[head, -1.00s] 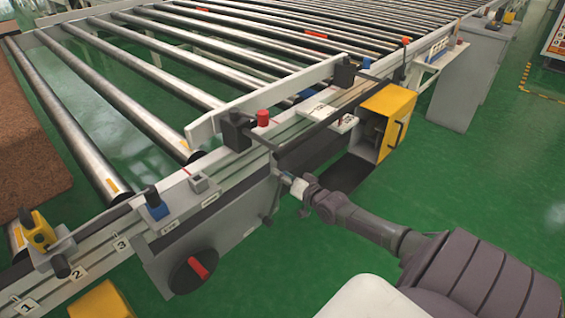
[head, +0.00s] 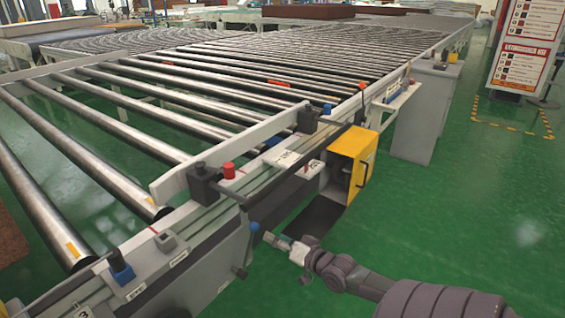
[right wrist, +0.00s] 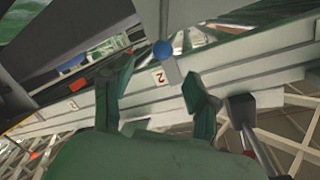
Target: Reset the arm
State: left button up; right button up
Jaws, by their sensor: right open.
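My right arm comes in from the lower right in the head view. Its gripper (head: 274,240) is open at the side of the roller conveyor (head: 190,215). A lever with a blue ball knob (head: 254,227) stands just beyond the fingertips, with a small gap in the picture. In the right wrist view the green fingers of the gripper (right wrist: 160,88) are spread apart with nothing between them. The blue knob (right wrist: 163,50) shows ahead of them, on a grey lever. My left gripper is not in view.
A yellow box (head: 352,160) sticks out from the conveyor side beyond my gripper. A red knob (head: 229,170) and a black bar stand on the rail above. The green floor (head: 455,230) to the right is clear. A sign board (head: 520,50) stands far right.

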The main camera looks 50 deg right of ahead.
jog(key=shift+s+r, duration=0.1)
jog(key=shift+s, duration=0.85)
jog(key=shift+a, duration=0.1)
